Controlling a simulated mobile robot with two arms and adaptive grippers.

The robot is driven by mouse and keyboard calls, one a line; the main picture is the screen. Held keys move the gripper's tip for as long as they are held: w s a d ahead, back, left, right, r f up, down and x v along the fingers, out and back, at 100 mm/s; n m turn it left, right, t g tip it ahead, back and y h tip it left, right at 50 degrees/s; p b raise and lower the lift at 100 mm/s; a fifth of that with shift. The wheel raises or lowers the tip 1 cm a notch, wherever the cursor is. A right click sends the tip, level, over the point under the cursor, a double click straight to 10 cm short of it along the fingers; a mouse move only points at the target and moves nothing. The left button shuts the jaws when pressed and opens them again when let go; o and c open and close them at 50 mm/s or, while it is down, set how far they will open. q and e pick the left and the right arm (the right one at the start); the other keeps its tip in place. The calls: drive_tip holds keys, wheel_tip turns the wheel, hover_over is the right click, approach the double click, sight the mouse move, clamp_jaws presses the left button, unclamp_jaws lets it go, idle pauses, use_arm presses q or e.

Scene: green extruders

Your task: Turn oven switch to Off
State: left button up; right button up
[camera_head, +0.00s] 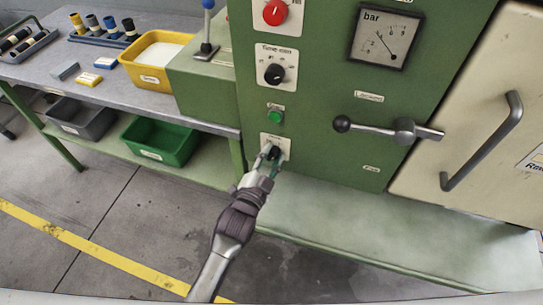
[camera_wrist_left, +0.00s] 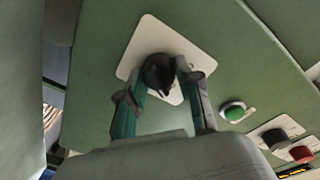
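The oven switch is a black rotary knob (camera_head: 275,153) on a white plate, low on the front of the green machine. It also shows close up in the left wrist view (camera_wrist_left: 157,73), with its plate turned at a slant. My left gripper (camera_head: 269,155) is at the knob, with one finger on each side of it. In the left wrist view the fingertips (camera_wrist_left: 160,76) are apart and lie close against the knob's sides; whether they press on it I cannot tell. The label text on the plate is too small to read. My right gripper is not in view.
Above the switch are a green button (camera_head: 276,117), a black timer knob (camera_head: 274,74) and a red knob (camera_head: 275,12). A lever with a ball end (camera_head: 342,124) juts out to the right. A green ledge (camera_head: 400,235) runs below. Floor at lower left is clear.

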use_arm(q)
clamp_jaws()
drive_tip(key=shift+n, duration=0.3)
drive_tip(key=shift+n+p, duration=0.35)
drive_tip(key=shift+n, duration=0.55)
drive_tip(key=n, duration=0.3)
drive_tip(key=shift+n+t+p, duration=0.3)
drive_tip(key=n, duration=0.6)
drive_tip(key=shift+f, duration=0.1)
drive_tip(key=shift+n, duration=0.3)
drive_tip(key=o, duration=0.6)
unclamp_jaws()
drive_tip(key=shift+a, duration=0.1)
